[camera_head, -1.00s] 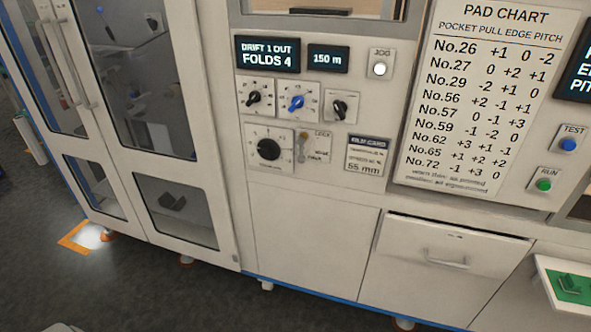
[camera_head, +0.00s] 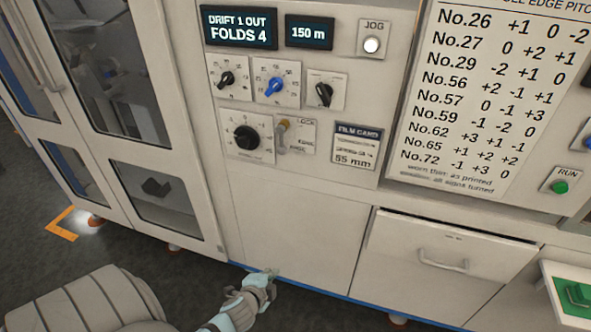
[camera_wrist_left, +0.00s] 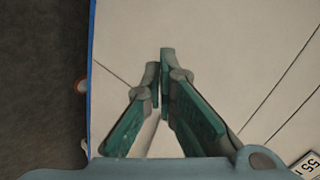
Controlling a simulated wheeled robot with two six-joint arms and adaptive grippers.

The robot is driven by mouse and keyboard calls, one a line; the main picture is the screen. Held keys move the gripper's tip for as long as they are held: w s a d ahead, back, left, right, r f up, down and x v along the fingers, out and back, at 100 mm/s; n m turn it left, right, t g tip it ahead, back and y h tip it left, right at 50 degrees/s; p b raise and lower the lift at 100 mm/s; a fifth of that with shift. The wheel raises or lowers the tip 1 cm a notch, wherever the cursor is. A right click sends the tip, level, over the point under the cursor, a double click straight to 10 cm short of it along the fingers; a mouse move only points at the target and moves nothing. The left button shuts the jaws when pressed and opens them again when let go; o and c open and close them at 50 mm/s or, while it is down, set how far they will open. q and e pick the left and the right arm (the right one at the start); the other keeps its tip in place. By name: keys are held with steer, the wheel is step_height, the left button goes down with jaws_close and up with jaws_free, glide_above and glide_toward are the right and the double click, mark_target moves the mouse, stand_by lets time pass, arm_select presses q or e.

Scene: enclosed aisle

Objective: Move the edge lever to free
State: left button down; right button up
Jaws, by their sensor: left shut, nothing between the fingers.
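The edge lever (camera_head: 282,134) is a small lever with a yellowish knob at its upper end. It stands nearly upright on a small plate (camera_head: 304,137) marked LOCK near the top; the lower lettering is too blurred to read surely. My left gripper (camera_head: 268,276) is low in front of the white cabinet panel, well below the lever and apart from it. In the left wrist view its green-grey fingers (camera_wrist_left: 160,72) meet at the tips with nothing between them, over the white panel. The lever is not in that wrist view. My right gripper is not in view.
A black knob (camera_head: 246,138) sits close left of the lever. Above are a blue knob (camera_head: 276,86) and two black ones. A film card (camera_head: 355,146) is at right. A drawer (camera_head: 447,250) with a handle is lower right. The panel below the lever is bare.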

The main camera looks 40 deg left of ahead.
mark_target(281, 141)
arm_select(q)
steer(key=w+d+r+m+t+y+b, duration=0.1)
steer(key=w+r+m+t, duration=0.25)
steer(key=r, duration=0.95)
steer(key=w+r+m+t+y, duration=0.1)
steer(key=w+r+m+t, duration=0.3)
steer(key=r, duration=1)
steer(key=w+a+n, duration=0.1)
steer(key=w+a, duration=0.6)
steer(key=w, duration=0.2)
steer(key=shift+w+r+h, duration=0.15)
steer(key=shift+w+h, duration=0.15)
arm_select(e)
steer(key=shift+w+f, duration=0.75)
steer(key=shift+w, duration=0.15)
arm_select(q)
steer(key=shift+d, duration=0.1)
steer(key=shift+s+a+m, duration=0.1)
steer(key=shift+a+m, duration=0.35)
steer(key=shift+a, duration=0.1)
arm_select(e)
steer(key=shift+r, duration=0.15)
